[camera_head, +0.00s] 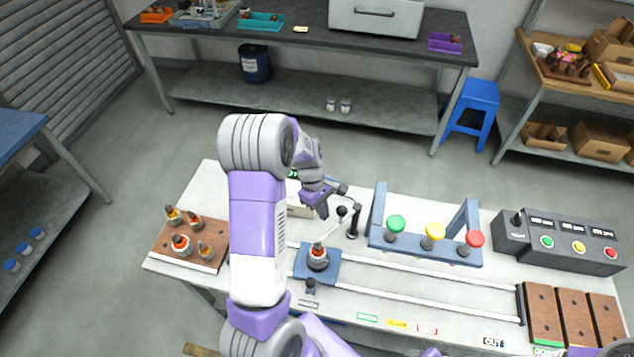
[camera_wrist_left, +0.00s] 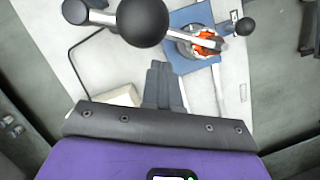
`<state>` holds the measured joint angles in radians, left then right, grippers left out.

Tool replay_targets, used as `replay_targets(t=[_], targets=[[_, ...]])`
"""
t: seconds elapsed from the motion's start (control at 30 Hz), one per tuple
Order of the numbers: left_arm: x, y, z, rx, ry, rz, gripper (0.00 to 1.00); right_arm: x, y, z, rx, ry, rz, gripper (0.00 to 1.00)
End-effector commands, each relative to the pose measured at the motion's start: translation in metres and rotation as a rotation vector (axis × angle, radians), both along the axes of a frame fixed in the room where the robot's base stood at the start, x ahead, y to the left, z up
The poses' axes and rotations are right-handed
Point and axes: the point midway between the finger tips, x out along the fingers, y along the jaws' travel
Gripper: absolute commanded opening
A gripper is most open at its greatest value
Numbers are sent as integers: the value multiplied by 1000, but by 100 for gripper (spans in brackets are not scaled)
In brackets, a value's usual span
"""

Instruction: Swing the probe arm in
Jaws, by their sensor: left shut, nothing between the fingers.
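The probe arm (camera_head: 334,228) is a thin light rod reaching from a black post (camera_head: 352,228) towards an armature (camera_head: 318,256) with orange windings. The armature stands on a blue plate (camera_head: 328,274). In the left wrist view a large black ball knob (camera_wrist_left: 142,20) sits on the arm, and the rod crosses over the armature (camera_wrist_left: 200,42); whether it touches is unclear. My left gripper (camera_head: 322,212) is shut and empty beside the knob and post. Its closed fingers (camera_wrist_left: 163,85) point towards the knob, apparently apart from it. My right gripper is out of view.
A wooden block (camera_head: 180,254) with several armatures is at the left. A blue frame (camera_head: 425,250) with green, yellow and red knobs stands right of the post. A control box (camera_head: 560,243) and brown blocks (camera_head: 572,318) are farther right. White rails cross the bench.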

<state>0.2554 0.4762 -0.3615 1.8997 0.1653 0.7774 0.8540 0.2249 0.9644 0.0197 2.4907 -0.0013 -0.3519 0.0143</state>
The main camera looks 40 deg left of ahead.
Motion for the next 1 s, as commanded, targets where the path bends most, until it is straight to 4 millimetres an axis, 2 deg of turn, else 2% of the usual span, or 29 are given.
replay_targets(t=[0.03, 0.07, 0.3, 0.5, 0.7, 1.0], targets=[[1, 13, 3, 3, -1, 4, 0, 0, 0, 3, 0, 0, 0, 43], [2, 17, 7, 3, -3, 3, 0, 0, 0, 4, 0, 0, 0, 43], [4, 31, 63, 3, -7, -1, 0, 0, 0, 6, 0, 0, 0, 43], [4, 39, 90, 1, -3, -1, 0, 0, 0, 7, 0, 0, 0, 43], [3, 41, 99, 1, 0, -1, 0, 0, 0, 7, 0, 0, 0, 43], [3, 41, 98, 0, -1, -2, 0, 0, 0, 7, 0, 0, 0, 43]])
